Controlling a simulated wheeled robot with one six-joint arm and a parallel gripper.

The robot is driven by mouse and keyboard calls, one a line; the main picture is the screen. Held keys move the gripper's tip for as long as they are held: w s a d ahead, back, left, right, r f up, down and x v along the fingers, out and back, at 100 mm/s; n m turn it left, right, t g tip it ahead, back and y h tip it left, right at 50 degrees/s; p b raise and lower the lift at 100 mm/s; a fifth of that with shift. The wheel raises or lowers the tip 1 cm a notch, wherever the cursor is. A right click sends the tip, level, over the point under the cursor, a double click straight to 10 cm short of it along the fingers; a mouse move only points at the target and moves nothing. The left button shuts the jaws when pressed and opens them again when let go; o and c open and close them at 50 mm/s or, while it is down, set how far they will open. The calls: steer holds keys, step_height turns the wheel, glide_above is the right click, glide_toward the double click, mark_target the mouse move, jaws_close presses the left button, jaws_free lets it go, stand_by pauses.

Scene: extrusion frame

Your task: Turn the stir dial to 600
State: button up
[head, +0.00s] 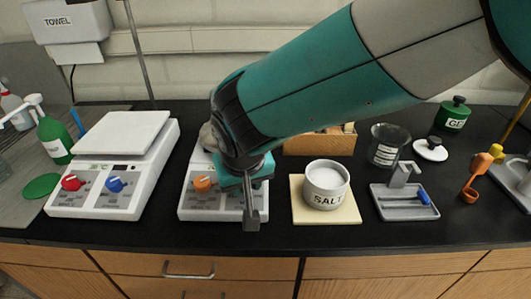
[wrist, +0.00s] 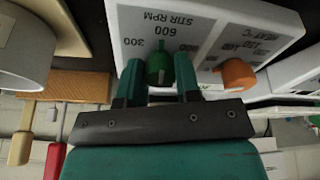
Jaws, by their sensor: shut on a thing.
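The stir dial (wrist: 160,66) is a green knob on the white front panel of a hotplate stirrer (head: 190,207). In the wrist view my gripper (wrist: 158,75) has one teal finger on each side of it, shut on the knob. The printed labels "STIR RPM", "600" and "300" show upside down beside the dial. In the head view my gripper (head: 251,205) is over the right part of the stirrer's panel and hides the green dial.
An orange heat dial (head: 203,183) sits beside the stir dial. Another stirrer (head: 120,175) with red and blue dials stands to the left. A salt jar (head: 326,186) on a cream mat stands to the right, with a grey tray (head: 405,208) beyond it. My arm crosses above the bench.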

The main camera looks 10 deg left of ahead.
steer(key=shift+m, duration=0.5)
steer(key=o, duration=0.9)
steer(key=shift+r, duration=0.1)
steer(key=b+v, duration=0.2)
steer(key=v, duration=1.5)
steer(key=shift+s+a+r, duration=0.1)
steer(key=shift+s+r, duration=0.05)
